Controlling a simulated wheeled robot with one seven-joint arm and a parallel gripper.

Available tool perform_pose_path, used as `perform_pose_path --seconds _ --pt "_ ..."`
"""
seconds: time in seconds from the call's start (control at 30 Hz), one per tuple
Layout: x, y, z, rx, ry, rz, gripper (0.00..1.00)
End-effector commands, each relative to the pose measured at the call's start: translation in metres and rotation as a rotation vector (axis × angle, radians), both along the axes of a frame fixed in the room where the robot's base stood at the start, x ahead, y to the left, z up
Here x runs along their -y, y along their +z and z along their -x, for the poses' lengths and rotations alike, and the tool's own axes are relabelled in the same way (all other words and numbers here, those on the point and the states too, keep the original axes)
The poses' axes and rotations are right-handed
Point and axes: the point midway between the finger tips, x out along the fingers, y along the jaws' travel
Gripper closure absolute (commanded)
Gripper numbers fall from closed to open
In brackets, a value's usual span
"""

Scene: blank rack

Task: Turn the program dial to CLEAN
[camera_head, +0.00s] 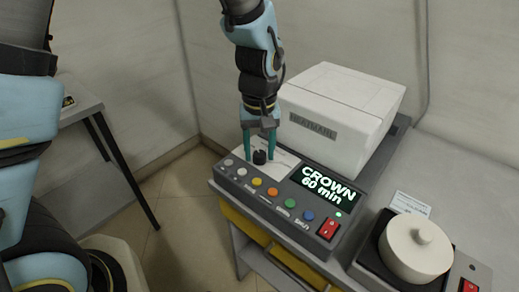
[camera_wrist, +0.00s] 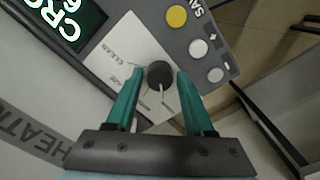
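The program dial (camera_head: 260,157) is a black knob on a pale plate at the left of the furnace's control panel. In the wrist view the dial (camera_wrist: 160,74) has a pale pointer line toward the bottom of the picture, and "CLEAN" is printed to its left. My gripper (camera_head: 260,158) points down over the dial, with one green finger on each side. In the wrist view my gripper (camera_wrist: 156,80) is open around the dial, with gaps between the fingertips and the knob. The display (camera_head: 323,188) reads "CROWN 60 min".
Colored buttons (camera_head: 273,192) run along the panel's front edge, with a red switch (camera_head: 329,228) at the right. The white furnace body (camera_head: 340,115) stands behind the panel. A round white pot (camera_head: 415,247) sits at the right. A side table (camera_head: 85,105) stands at the left.

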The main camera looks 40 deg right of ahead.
Motion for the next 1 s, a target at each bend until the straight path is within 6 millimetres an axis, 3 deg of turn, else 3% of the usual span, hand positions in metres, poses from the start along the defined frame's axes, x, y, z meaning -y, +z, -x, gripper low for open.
perform_pose_path --seconds 0.07,0.43,1.0 --pt "0.0001 0.0001 -0.0001 0.0 0.0 0.0 0.57" --pt "0.0001 0.0003 -0.0001 0.0 0.0 0.0 0.99" --pt "0.0001 0.0007 -0.0008 0.0 -0.099 0.0 1.0"
